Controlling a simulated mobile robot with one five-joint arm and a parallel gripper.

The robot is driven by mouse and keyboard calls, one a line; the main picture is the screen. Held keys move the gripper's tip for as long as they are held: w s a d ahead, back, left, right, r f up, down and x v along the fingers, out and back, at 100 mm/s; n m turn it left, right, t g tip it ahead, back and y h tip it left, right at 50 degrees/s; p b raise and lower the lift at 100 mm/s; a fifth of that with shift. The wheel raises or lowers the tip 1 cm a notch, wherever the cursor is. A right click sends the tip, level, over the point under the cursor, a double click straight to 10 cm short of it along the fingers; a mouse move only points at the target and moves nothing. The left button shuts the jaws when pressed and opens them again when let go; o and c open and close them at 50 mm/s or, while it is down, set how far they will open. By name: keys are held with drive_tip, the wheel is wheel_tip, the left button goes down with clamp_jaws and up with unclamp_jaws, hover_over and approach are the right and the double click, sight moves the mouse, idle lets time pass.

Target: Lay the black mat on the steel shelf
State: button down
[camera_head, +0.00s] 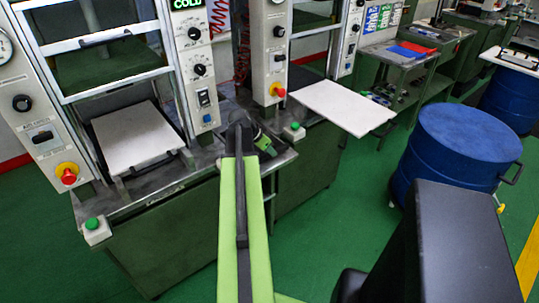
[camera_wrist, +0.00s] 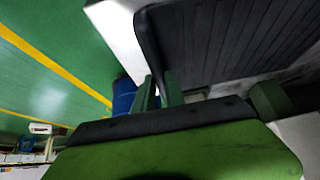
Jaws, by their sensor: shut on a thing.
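The black mat (camera_wrist: 235,45) fills the upper right of the wrist view. It is flat and ridged, with a smooth raised rim. My gripper (camera_wrist: 159,92) is shut on the rim near the mat's lower left corner, with one dark green finger on each side. In the head view my light green arm reaches forward to the bench between the two presses. There the gripper is mostly hidden behind the arm, and I cannot make out the mat. A grey metal stand (camera_head: 405,60) with a top and lower shelf stands at the back; I cannot tell whether it is the steel shelf.
A white plate (camera_head: 133,138) lies in the left press. Another white plate (camera_head: 345,107) juts out from the right press. A blue drum (camera_head: 460,150) stands at the right. Blue and red flat pieces (camera_head: 415,48) lie on the stand. Green floor (camera_head: 330,210) is open between bench and drum.

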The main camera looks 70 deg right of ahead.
drive_tip(key=shift+f, duration=0.2)
drive_tip(key=c, duration=1.4)
unclamp_jaws()
drive_tip(key=shift+r, duration=0.1)
drive_tip(key=shift+r, duration=0.1)
drive_tip(key=shift+r, duration=0.3)
drive_tip(key=p+v, duration=1)
drive_tip(key=v, duration=0.1)
drive_tip(key=shift+w+a+r, duration=0.15)
drive_tip(key=shift+a, duration=0.05)
